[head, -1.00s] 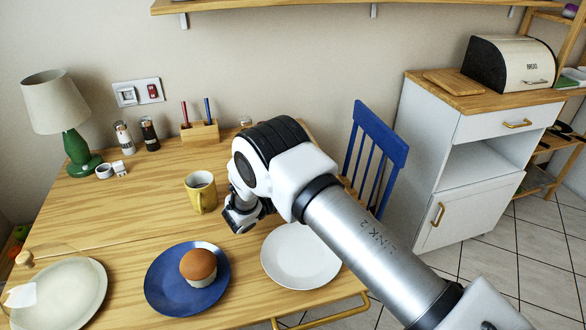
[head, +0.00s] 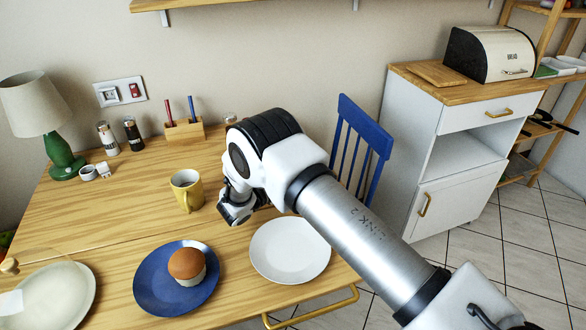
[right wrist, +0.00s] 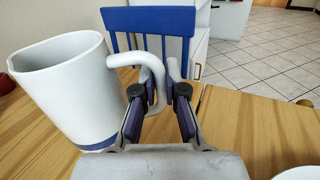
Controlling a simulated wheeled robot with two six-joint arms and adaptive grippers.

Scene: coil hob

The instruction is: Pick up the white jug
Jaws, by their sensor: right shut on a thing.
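The white jug (right wrist: 65,90) shows large at the left of the right wrist view, with a blue band near its base and its handle to the right. My right gripper (right wrist: 160,88) is shut on the handle. Whether the jug's base touches the table cannot be told. In the head view my right gripper (head: 237,207) is low over the table, right of the yellow mug, and my arm hides the jug. My left gripper is not in view.
A yellow mug (head: 187,190) stands left of my right gripper. A white plate (head: 290,250) and a blue plate (head: 150,290) with a bun (head: 187,264) lie nearer. A blue chair (head: 360,140) stands behind my arm. A wooden rack (head: 184,130) is at the back.

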